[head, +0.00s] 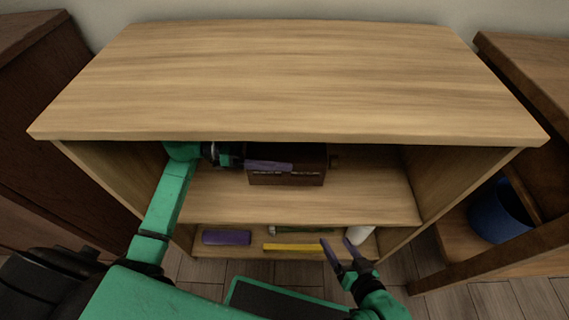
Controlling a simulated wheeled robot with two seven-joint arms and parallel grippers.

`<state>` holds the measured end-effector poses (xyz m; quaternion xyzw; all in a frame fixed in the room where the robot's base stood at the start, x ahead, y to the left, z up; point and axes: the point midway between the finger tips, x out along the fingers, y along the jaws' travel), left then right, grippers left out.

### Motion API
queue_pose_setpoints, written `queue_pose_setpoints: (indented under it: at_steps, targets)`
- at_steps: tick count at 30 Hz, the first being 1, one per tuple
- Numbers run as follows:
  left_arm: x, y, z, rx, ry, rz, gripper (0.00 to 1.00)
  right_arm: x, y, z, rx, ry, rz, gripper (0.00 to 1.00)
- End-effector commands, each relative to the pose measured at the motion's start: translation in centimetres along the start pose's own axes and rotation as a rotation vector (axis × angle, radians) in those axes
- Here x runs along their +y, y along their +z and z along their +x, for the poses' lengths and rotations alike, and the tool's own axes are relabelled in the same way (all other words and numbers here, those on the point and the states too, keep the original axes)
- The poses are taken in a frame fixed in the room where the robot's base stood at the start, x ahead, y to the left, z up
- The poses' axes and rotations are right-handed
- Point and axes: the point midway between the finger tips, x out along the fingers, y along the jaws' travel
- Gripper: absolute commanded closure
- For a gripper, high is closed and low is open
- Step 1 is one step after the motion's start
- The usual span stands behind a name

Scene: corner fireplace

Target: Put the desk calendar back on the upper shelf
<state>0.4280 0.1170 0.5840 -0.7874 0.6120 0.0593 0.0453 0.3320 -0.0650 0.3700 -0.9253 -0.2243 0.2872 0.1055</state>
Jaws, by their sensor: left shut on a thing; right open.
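The desk calendar (315,163) appears to be the dark brown block with a small knob on its right side and pale marks on its front. It is inside the upper compartment of the wooden shelf unit (290,80), above the upper shelf (365,203). My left gripper (270,165) reaches in from the left and is shut on it. Whether its base touches the shelf is hard to tell. Its top back is hidden under the unit's top board. My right gripper (338,241) is open and empty, low in front of the lower shelf.
The lower compartment holds a purple object (226,237), a yellow bar (292,247) and a white object (358,234). The upper shelf is bare to the calendar's right. A dark cabinet (60,120) stands left; a brown unit with a blue bin (497,215) stands right.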

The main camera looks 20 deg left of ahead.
Motion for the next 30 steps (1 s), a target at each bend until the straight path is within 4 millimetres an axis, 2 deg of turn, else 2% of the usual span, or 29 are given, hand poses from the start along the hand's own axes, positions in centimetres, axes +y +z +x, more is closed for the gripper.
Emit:
queue_pose_setpoints:
  at_steps: [1, 10, 20, 21, 22, 23, 30]
  targets:
    - [0.0, 2.0, 0.3, 0.004, -0.002, -0.004, 0.97, 0.2, 1.2, 0.7, 0.03, -0.007, 0.008, 0.27]
    - [0.0, 7.0, 1.1, 0.003, -0.001, -0.003, 0.97, 0.8, 3.3, 2.2, 0.098, -0.012, 0.028, 0.27]
    - [0.0, 7.2, 1.1, 0.0, 0.0, -0.001, 0.97, 0.8, 3.1, 2.0, 0.103, -0.012, 0.028, 0.27]
    - [0.0, 7.3, 1.1, -0.001, 0.0, -0.001, 0.14, 0.8, 3.1, 2.0, 0.103, -0.012, 0.028, 0.27]
    - [0.0, 7.3, 1.1, 0.0, 0.0, 0.0, 0.03, 0.8, 3.1, 2.0, 0.103, -0.012, 0.028, 0.27]
    - [0.0, 7.3, 1.1, 0.0, 0.0, 0.0, 0.0, 0.8, 3.1, 2.0, 0.102, -0.012, 0.028, 0.27]
    - [0.0, 7.1, 1.1, 0.001, 0.0, 0.0, 0.0, 0.8, 3.1, 2.1, 0.102, -0.011, 0.028, 0.27]
